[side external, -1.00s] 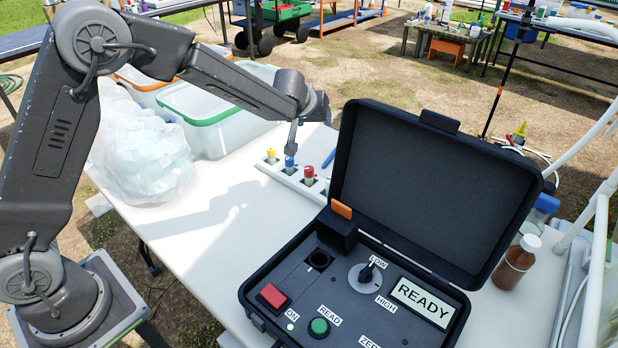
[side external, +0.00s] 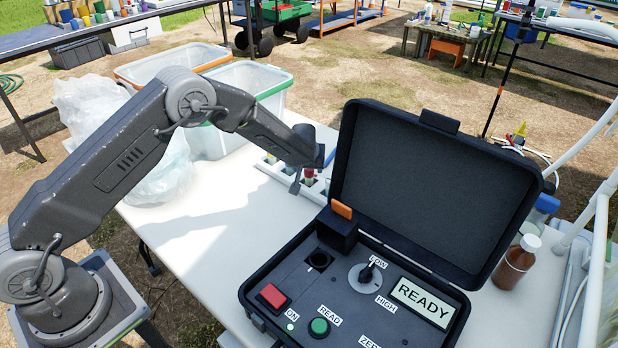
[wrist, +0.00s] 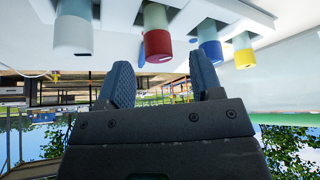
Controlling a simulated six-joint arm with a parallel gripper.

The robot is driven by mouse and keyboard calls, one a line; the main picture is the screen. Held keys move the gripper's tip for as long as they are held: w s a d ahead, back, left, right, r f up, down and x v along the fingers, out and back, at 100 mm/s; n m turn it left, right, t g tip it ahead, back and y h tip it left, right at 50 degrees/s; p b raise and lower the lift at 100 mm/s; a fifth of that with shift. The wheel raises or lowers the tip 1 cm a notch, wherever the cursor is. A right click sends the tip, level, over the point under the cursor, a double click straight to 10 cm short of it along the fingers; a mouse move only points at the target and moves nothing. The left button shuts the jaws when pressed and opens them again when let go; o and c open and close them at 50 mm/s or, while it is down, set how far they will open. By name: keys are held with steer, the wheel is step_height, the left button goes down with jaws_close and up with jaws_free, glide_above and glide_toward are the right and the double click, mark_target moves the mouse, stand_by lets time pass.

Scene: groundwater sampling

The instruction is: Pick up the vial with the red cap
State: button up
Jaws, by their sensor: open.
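The vial with the red cap (side external: 309,174) stands upright in a white rack (side external: 316,194) on the table, partly hidden by my gripper in the side view. In the wrist view, which looks upside down, its red cap (wrist: 157,45) lies between the lines of my two fingers, just beyond their tips. My gripper (wrist: 160,62) is open with nothing between its fingers. In the side view my gripper (side external: 296,184) is low beside the red-capped vial, on its left. Contact cannot be told from these views.
In the wrist view, a white-capped vial (wrist: 73,36) and a blue-capped vial (wrist: 210,50) flank the red one, with a yellow-capped vial (wrist: 244,56) farther right. An open black instrument case (side external: 400,200) stands close to the rack's right. Clear table (side external: 210,220) lies at left.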

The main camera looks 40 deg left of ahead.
mark_target(309, 170)
steer(key=shift+x, duration=2.4)
steer(key=shift+s+d+f, duration=0.15)
steer(key=shift+s+d, duration=0.05)
steer(key=shift+c, duration=0.4)
steer(key=c, duration=0.9)
